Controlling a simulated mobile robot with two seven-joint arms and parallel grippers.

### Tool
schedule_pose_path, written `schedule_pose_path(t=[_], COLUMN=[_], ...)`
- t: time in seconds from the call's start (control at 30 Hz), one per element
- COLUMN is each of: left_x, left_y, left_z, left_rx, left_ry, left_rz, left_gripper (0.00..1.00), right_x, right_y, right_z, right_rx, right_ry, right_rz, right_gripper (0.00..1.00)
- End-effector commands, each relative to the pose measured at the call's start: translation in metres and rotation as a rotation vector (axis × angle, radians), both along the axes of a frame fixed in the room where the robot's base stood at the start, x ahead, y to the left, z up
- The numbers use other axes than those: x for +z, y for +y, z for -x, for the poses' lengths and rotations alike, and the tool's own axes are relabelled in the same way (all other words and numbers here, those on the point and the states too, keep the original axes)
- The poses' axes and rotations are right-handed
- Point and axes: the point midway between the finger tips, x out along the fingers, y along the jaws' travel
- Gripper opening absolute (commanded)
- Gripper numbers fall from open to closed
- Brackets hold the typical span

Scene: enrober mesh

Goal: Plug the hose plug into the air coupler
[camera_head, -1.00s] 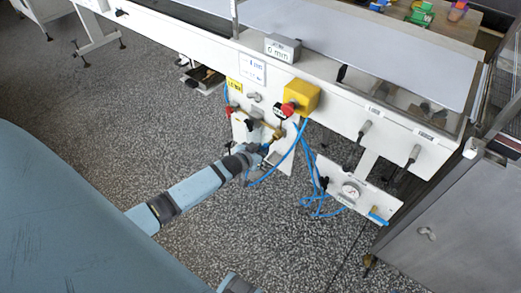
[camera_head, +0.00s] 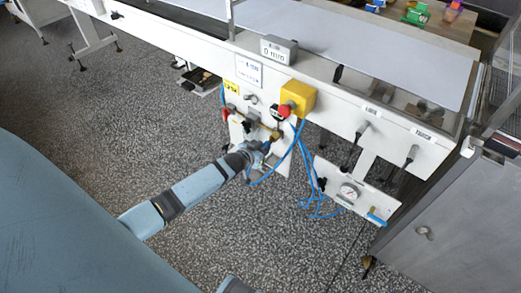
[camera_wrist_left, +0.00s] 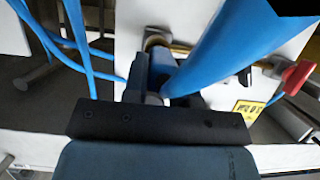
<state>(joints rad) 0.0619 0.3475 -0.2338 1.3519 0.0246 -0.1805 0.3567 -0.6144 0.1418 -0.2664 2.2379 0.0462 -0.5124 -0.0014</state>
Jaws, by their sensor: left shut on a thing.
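My left gripper (camera_head: 261,149) reaches from the left to the white panel under the machine's front beam. It is shut on the hose plug (camera_wrist_left: 154,98), which is mostly hidden between the fingers in the left wrist view. The blue hose (camera_wrist_left: 228,48) runs from there toward the upper right. A brass fitting (camera_wrist_left: 157,38), apparently the air coupler, shows just beyond the fingertips; I cannot tell whether the plug touches it. In the head view, brass fittings (camera_head: 275,134) show on the panel just above the gripper. My right gripper is not in view.
A yellow box with a red button (camera_head: 297,97) sits above the panel. A red handle (camera_wrist_left: 298,76) is right of the coupler. Blue hose loops (camera_head: 318,205) hang beside a lower gauge panel (camera_head: 348,192). A metal cabinet (camera_head: 440,220) stands right. The floor left is open.

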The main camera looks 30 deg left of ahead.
Motion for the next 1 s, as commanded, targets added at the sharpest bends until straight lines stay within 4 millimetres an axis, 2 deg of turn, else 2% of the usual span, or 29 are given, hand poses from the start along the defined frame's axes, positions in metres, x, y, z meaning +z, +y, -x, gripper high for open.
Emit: schedule_pose_path(t=[0.6, 0.63, 0.73, 0.77, 1.0], left_x=[0.001, 0.001, 0.001, 0.001, 0.0], left_y=[-0.001, -0.001, -0.001, -0.001, -0.001], left_z=[-0.016, -0.017, -0.016, -0.016, -0.015], left_rx=[0.0, 0.0, 0.0, 0.0, 0.0], left_ry=[-0.002, -0.002, -0.001, -0.001, 0.001], left_rz=[0.0, 0.0, 0.0, 0.0, 0.0], left_gripper=[0.0, 0.28, 0.51, 0.55, 0.55], right_x=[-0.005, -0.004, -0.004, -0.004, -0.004], right_y=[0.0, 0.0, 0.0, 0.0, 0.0], right_z=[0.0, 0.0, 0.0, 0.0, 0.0], right_rx=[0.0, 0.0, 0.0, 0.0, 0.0], right_ry=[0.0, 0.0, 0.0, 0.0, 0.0], right_rz=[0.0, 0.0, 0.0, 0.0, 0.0], right_gripper=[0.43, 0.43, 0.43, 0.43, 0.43])
